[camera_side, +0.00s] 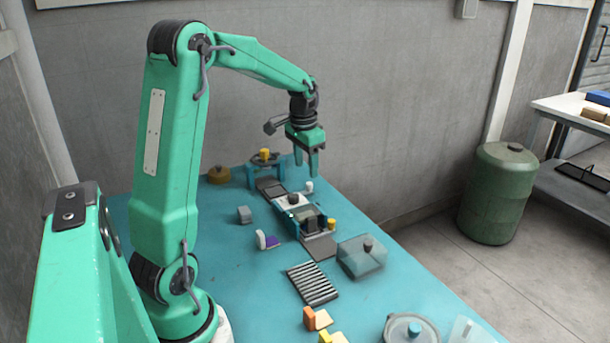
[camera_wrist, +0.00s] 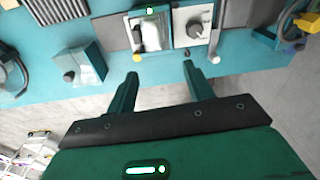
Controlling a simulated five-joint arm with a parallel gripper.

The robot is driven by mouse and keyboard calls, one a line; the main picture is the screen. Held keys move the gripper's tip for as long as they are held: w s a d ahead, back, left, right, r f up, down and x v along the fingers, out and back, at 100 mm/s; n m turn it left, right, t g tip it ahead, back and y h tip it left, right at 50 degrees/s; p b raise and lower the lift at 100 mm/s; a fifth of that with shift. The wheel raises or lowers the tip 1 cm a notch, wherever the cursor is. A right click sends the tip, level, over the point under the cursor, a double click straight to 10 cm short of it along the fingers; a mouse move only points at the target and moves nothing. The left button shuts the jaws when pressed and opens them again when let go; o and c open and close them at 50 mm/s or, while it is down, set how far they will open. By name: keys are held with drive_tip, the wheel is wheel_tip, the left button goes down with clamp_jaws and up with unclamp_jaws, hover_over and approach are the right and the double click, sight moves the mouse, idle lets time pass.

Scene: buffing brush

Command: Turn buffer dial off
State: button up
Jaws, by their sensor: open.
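The buffer dial (camera_wrist: 195,28) is a grey knob on a white panel (camera_wrist: 181,14) in the wrist view. In the side view the dial (camera_side: 293,199) is a small dark knob on top of the buffer unit. Its setting is too small to read. The buffer's brush bay (camera_wrist: 150,36) sits beside the panel, with a small green light (camera_wrist: 150,10) at its edge. My gripper (camera_side: 305,169) is open and empty, pointing down above and behind the buffer, apart from the dial. Its two fingers also show in the wrist view (camera_wrist: 160,73), below the dial in the picture.
A yellow knob (camera_side: 331,224) and a white knob (camera_side: 309,186) stand along the buffer's back side. A clear box (camera_side: 361,262) with a dark knob stands nearer the front. A stand with a yellow top (camera_side: 265,155) is at the far end. The teal table (camera_side: 235,280) is bare at left front.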

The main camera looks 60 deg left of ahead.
drive_tip(key=g, duration=0.1)
hover_over(293, 195)
drive_tip(key=shift+h, duration=0.3)
wheel_tip(293, 195, down, 7)
drive_tip(key=shift+r, duration=0.2)
drive_tip(key=shift+s+f, duration=0.1)
drive_tip(key=shift+f, duration=3.8)
drive_tip(key=c, duration=1)
